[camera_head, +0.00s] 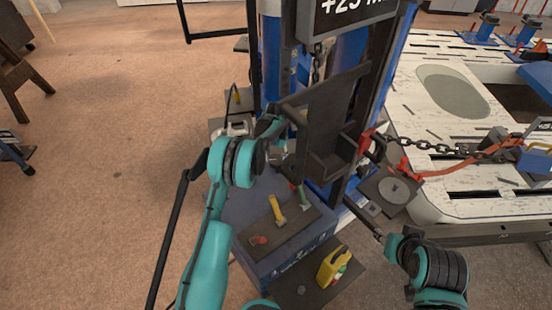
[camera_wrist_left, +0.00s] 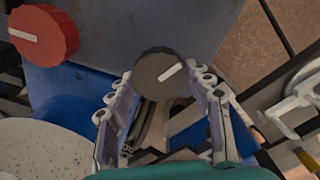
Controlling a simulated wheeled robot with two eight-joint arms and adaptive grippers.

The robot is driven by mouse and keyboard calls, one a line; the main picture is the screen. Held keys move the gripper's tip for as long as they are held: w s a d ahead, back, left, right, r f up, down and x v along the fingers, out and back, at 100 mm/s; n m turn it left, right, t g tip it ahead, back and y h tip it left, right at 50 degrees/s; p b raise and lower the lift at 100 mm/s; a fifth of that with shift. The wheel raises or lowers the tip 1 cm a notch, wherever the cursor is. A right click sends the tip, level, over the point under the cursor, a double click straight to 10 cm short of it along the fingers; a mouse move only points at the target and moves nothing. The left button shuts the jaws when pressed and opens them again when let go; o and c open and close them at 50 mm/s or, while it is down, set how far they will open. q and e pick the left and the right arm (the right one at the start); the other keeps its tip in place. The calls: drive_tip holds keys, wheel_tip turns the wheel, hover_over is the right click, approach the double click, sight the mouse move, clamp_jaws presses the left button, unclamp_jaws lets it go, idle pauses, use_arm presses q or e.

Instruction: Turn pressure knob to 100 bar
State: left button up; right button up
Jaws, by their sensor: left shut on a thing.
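In the left wrist view a dark round knob (camera_wrist_left: 160,75) with a white pointer mark sits between my left gripper's fingertips (camera_wrist_left: 163,88). The pointer slants toward the upper right. The fingers are closed on the knob from both sides. In the head view my left gripper (camera_head: 278,127) is beside the dark upright post, and the knob is not clearly visible there. No bar scale is readable. My right gripper (camera_head: 362,217) is low right of the post, apart from the knob; its finger opening is too small to judge.
A red knob (camera_wrist_left: 43,35) is beside the dark knob on a blue housing (camera_wrist_left: 130,25). The head view shows a blue unit (camera_head: 240,215) with yellow (camera_head: 277,209) and green levers, a yellow device (camera_head: 333,264), a chain (camera_head: 440,149) and a white bench (camera_head: 440,190). Open floor lies left.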

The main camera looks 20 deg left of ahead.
use_arm(q)
drive_tip(key=shift+n, duration=0.3)
drive_tip(key=n, duration=0.5)
drive_tip(key=shift+p, duration=0.3)
drive_tip(key=n, duration=0.6)
drive_tip(key=shift+n, duration=0.3)
drive_tip(key=n, duration=0.6)
drive_tip(key=shift+s+a+p, duration=0.1)
drive_tip(key=shift+p, duration=0.2)
drive_tip(key=n, duration=0.5)
drive_tip(key=shift+n, duration=0.4)
drive_tip(key=o, duration=1.2)
drive_tip(key=shift+c, duration=0.2)
drive_tip(key=shift+r, duration=0.1)
